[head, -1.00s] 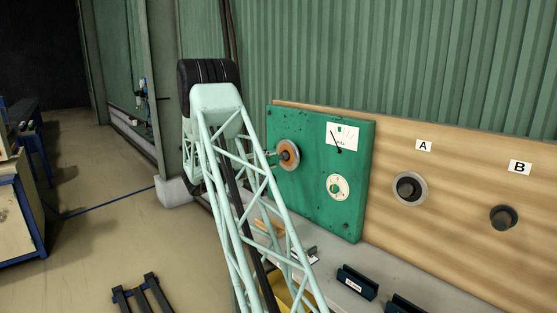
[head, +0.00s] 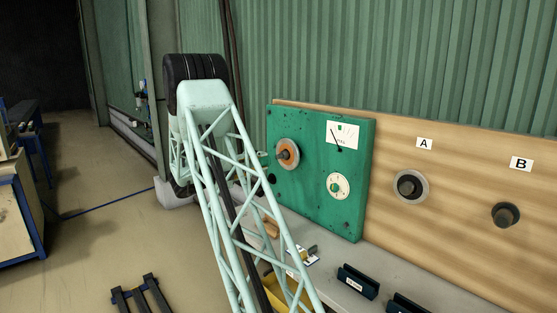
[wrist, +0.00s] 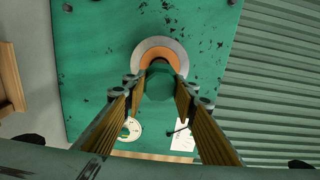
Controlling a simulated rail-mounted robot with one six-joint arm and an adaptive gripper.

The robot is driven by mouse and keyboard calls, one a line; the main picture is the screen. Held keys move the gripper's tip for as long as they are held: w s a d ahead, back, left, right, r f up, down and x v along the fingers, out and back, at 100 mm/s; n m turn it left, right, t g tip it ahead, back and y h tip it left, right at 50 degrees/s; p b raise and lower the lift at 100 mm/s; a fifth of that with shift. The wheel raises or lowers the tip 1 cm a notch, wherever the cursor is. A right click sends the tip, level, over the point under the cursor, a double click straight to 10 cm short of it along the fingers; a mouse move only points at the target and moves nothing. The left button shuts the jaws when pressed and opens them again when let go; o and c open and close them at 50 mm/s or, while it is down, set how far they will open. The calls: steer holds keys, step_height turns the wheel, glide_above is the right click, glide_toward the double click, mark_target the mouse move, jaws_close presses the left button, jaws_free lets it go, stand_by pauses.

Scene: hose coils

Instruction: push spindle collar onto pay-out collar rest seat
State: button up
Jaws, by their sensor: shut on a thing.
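In the wrist view my gripper (wrist: 158,82) points at a green panel, its two fingers on either side of a green round piece (wrist: 160,87). It is shut on this piece, which seems to be the spindle collar. Beyond it is an orange disc with a grey rim and a dark centre post (wrist: 160,48), which overlaps the piece; I cannot tell whether they touch. In the head view the orange disc (head: 287,153) sits at the panel's upper left. My gripper is mostly hidden behind my arm there. I cannot tell for certain which fitting is the pay-out collar rest.
Dark labelled blocks (head: 358,281) stand on the shelf below.

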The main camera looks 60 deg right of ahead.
steer(key=shift+v, duration=0.8)
